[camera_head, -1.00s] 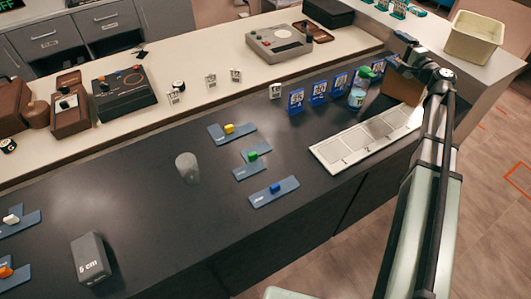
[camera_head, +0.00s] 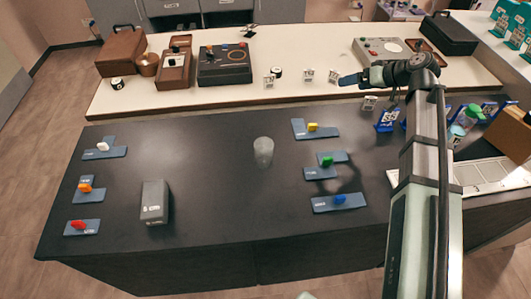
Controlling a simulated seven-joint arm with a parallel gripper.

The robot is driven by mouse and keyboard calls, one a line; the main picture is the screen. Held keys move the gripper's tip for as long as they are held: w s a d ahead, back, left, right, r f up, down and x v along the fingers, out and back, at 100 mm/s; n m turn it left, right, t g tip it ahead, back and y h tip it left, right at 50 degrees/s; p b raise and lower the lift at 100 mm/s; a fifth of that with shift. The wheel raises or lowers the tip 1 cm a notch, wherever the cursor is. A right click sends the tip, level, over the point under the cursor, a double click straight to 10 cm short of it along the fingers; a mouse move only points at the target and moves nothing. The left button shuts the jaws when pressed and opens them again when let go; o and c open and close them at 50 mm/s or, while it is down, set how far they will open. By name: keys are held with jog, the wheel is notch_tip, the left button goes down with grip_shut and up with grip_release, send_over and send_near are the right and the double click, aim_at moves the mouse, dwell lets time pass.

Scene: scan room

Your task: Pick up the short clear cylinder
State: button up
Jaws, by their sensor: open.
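The short clear cylinder (camera_head: 263,152) stands upright on the dark tabletop (camera_head: 220,200), near its middle, with clear space around it. It looks greyish and see-through. My gripper (camera_head: 350,80) is at the end of my raised arm, up and to the right of the cylinder in the picture and well apart from it. It is open and small in this view, and I see nothing held in it.
Blue-grey plates with yellow (camera_head: 313,127), green (camera_head: 327,161) and blue (camera_head: 340,199) pieces lie right of the cylinder. A grey block (camera_head: 155,202) stands to the left, beyond it plates with white, orange and red pieces. A white panel (camera_head: 480,177) and a bottle (camera_head: 464,124) are at right.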

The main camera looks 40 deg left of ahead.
jog(key=s+a+f+n+g+h, duration=0.1)
jog(key=s+a+n+h, duration=0.3)
jog(key=s, duration=0.4)
jog(key=s+a+f+n+g+h, duration=0.1)
jog(key=s+a+n, duration=0.45)
jog(key=s, duration=0.25)
jog(key=r+n+t+h, duration=0.1)
jog(key=n+h, duration=0.4)
jog(key=n, duration=0.1)
send_over(266, 145)
jog(key=shift+w, duration=0.1)
jog(key=shift+f, duration=0.55)
notch_tip(266, 145, down, 7)
jog(key=shift+f, duration=0.15)
jog(key=shift+a+f, duration=0.15)
jog(key=shift+f, duration=1.2)
jog(key=shift+a+f, duration=0.15)
jog(key=shift+f, duration=1.2)
jog(key=shift+c, duration=0.3)
jog(key=c, duration=1.3)
jog(key=shift+o, duration=0.2)
jog(key=shift+r, duration=0.2)
